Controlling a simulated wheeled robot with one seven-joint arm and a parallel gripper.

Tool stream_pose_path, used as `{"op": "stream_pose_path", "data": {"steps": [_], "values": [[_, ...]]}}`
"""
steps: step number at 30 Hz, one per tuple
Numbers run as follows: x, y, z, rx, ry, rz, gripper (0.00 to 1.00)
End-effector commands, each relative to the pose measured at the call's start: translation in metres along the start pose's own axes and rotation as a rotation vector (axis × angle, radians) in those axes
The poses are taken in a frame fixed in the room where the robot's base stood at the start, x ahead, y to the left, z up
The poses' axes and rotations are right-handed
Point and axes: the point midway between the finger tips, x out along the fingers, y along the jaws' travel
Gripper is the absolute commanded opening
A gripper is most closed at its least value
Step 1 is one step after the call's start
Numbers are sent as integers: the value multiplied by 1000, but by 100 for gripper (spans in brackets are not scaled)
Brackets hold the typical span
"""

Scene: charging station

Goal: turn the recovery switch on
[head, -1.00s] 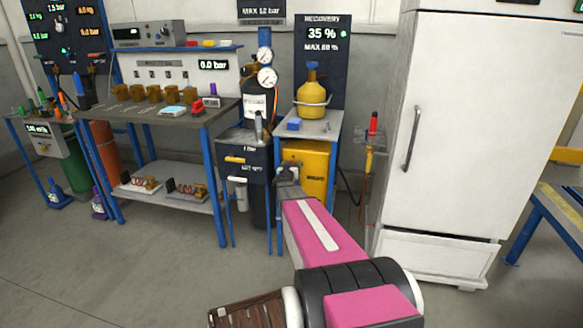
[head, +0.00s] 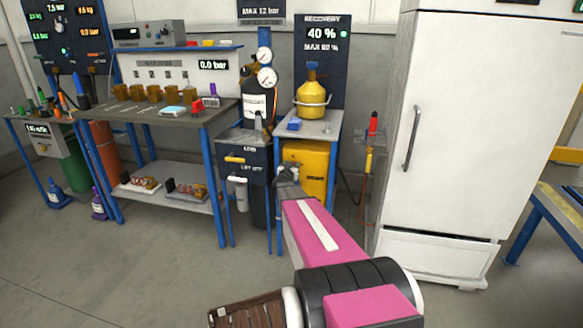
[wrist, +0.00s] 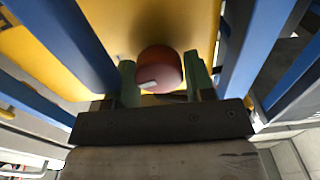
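The recovery switch (wrist: 160,66) is a round red-brown knob with a pale mark, on the yellow recovery unit (head: 306,168). In the wrist view the mark sits low on the knob and is slightly tilted. My gripper (wrist: 163,80) has a green finger on each side of the knob. Both fingers appear to touch it, so it looks shut on it. In the head view my gripper (head: 288,172) is at the unit's left side, and my wrist hides the knob. The recovery display (head: 322,34) reads 40 % above "MAX 80 %".
Blue table legs (wrist: 262,50) flank my gripper closely. A yellow cylinder (head: 312,98) stands on the table above the unit. A black panel (head: 243,160) is at the left, and a white refrigerator (head: 445,130) at the right. The front floor is clear.

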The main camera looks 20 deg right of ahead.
Motion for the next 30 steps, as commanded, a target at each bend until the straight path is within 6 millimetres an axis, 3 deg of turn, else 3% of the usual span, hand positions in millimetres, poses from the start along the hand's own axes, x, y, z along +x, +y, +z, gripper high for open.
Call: {"op": "stream_pose_path", "data": {"steps": [11, 16, 30], "values": [[-1, 0, 0, -1, 0, 0, 69], [-11, 0, 0, -1, 0, -1, 69], [-91, 1, -1, -1, -1, -1, 69]]}}
